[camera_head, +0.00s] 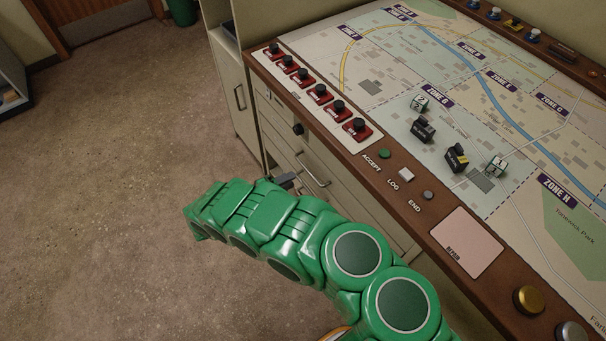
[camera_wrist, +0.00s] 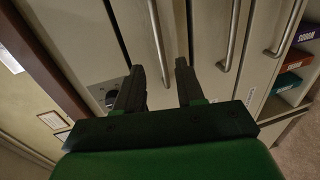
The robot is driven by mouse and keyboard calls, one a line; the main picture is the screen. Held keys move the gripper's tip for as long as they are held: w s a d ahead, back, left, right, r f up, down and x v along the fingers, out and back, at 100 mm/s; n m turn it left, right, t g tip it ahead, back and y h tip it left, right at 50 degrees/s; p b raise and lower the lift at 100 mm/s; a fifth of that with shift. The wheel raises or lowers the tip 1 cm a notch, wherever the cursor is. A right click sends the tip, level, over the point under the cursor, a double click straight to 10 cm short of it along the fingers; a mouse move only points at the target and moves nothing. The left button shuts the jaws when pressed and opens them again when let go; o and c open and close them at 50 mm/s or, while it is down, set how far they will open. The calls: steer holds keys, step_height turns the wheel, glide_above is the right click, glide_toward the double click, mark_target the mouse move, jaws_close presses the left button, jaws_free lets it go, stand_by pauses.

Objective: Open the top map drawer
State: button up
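The map drawers are pale fronts under the console, with long silver bar handles. In the wrist view the top map drawer (camera_wrist: 137,25) is the leftmost full front, nearest the wooden edge, and looks shut. Its handle (camera_wrist: 157,35) runs down the picture between the two dark fingers of my open gripper (camera_wrist: 159,66). I cannot tell whether the fingers reach around the handle or touch it. In the head view only a dark bit of my gripper (camera_head: 286,181) shows, beside a drawer handle (camera_head: 314,170); my green arm hides the rest.
Two lower handles (camera_wrist: 229,35) (camera_wrist: 286,30) lie to the right in the wrist view, then a shelf with coloured boxes (camera_wrist: 285,83). The console top (camera_head: 400,190) overhangs the drawers. A black knob (camera_head: 298,129) sticks out nearby. Open floor (camera_head: 120,150) lies left.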

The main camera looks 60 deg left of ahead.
steer(key=x, duration=0.6)
steer(key=shift+w, duration=0.35)
steer(key=shift+f, duration=0.1)
jaws_close()
